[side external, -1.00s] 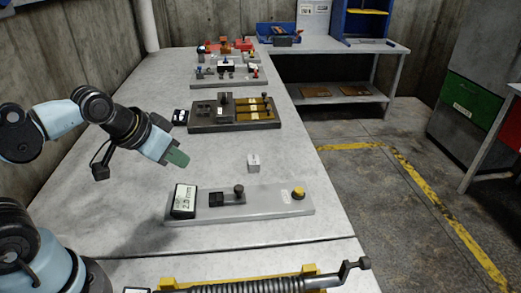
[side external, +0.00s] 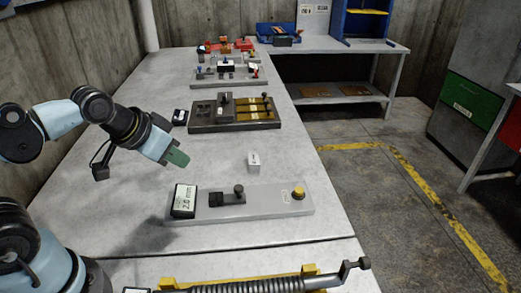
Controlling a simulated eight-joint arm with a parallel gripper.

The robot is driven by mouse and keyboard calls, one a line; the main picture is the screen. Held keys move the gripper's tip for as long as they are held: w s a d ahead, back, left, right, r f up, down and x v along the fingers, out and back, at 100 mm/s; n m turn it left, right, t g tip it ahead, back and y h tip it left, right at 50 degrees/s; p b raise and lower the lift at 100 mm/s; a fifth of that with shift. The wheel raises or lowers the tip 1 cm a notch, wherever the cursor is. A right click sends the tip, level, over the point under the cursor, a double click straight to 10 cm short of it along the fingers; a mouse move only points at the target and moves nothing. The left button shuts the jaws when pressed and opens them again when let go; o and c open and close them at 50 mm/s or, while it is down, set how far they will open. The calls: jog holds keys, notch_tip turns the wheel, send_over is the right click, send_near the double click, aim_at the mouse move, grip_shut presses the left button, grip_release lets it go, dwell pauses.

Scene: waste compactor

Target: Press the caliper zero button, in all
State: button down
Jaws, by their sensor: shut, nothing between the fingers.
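The caliper fixture is a grey plate (side external: 262,203) on the bench in the front middle. A display block (side external: 184,200) reading about 2.0 mm stands at its left end. A dark slider with a knob (side external: 239,190) sits mid-plate. A yellow round button (side external: 299,192) on a dark base is at the right end, beside a small pale label; I cannot read the label. My gripper (side external: 177,159) is shut and empty, in the air above the bench, behind and left of the plate, well apart from the button.
A small white block (side external: 254,162) stands on the bench behind the plate. A dark fixture with yellow bars (side external: 235,113) lies farther back, with more fixtures beyond. A spring device (side external: 260,283) lies at the front edge. Bare bench surrounds the plate.

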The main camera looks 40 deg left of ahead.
jog(key=n+h, duration=0.2)
jog(key=h, duration=0.3)
send_over(295, 190)
jog(key=shift+t, duration=0.3)
jog(key=shift+f, duration=4.4)
jog(key=shift+f, duration=0.15)
jog(key=shift+f, duration=0.25)
